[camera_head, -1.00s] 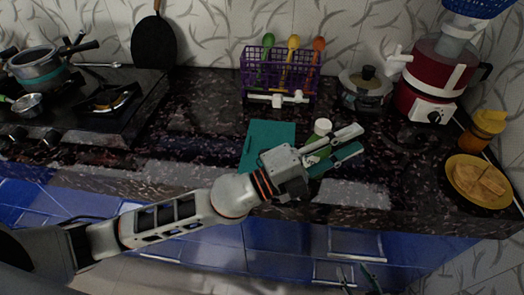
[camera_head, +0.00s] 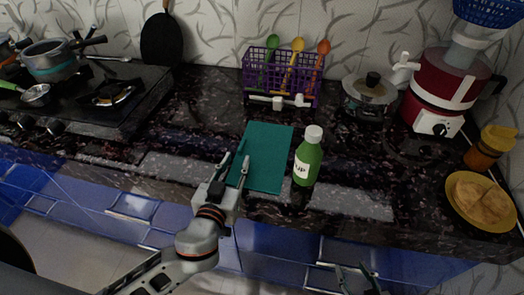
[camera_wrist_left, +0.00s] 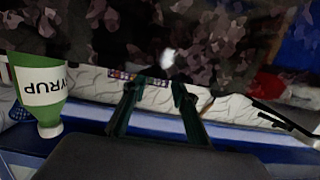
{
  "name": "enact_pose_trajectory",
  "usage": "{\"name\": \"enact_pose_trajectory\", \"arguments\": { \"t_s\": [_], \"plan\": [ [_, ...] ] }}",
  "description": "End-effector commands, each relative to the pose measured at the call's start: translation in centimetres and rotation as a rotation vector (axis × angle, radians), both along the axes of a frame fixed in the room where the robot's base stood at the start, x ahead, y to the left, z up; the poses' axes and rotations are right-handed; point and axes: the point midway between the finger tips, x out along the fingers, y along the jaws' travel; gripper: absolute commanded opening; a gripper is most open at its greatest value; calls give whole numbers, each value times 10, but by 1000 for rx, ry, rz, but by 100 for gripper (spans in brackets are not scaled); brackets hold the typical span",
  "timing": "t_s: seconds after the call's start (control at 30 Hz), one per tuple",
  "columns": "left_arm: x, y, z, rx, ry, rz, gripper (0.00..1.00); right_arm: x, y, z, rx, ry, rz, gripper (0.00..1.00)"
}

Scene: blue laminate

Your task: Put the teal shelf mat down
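The teal shelf mat (camera_head: 264,158) lies on the dark speckled counter in the head view, and looks flat. My left gripper (camera_head: 236,157) is over the mat's left front part, with its two fingers apart and nothing visible between them. The wrist view also shows these fingers (camera_wrist_left: 155,88) apart. I cannot tell whether they touch the mat. A green syrup bottle (camera_head: 307,160) stands upright beside the mat's right edge, and shows upside down in the wrist view (camera_wrist_left: 38,92). My right gripper (camera_head: 357,271) is low at the bottom edge, its fingers apart, away from the mat.
A purple utensil basket (camera_head: 283,73) stands behind the mat. A pot (camera_head: 369,92), a red appliance (camera_head: 439,91), an orange-lidded jar (camera_head: 490,147) and a yellow plate of bread (camera_head: 455,197) are to the right. The stove (camera_head: 136,105) is left. Counter left of the mat is clear.

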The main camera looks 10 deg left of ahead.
Motion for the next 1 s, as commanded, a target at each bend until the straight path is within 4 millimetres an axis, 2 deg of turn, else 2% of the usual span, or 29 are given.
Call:
{"name": "enact_pose_trajectory", "arguments": {
  "t_s": [0.5, 0.83, 0.93, 1.0],
  "plan": [
    [54, 4, -7, 4, -2, -2, 28, 1, -1, 12, 0, 0, -2, 40],
    [58, 3, -9, 2, 0, -1, 28, 1, -2, 12, -3, -1, -1, 40],
    [58, 3, -9, 2, 0, -1, 2, 1, -2, 12, -3, -1, -1, 40],
    [58, 3, -9, 3, 0, -1, 0, 1, -2, 12, -3, -1, -1, 40]
  ]
}}
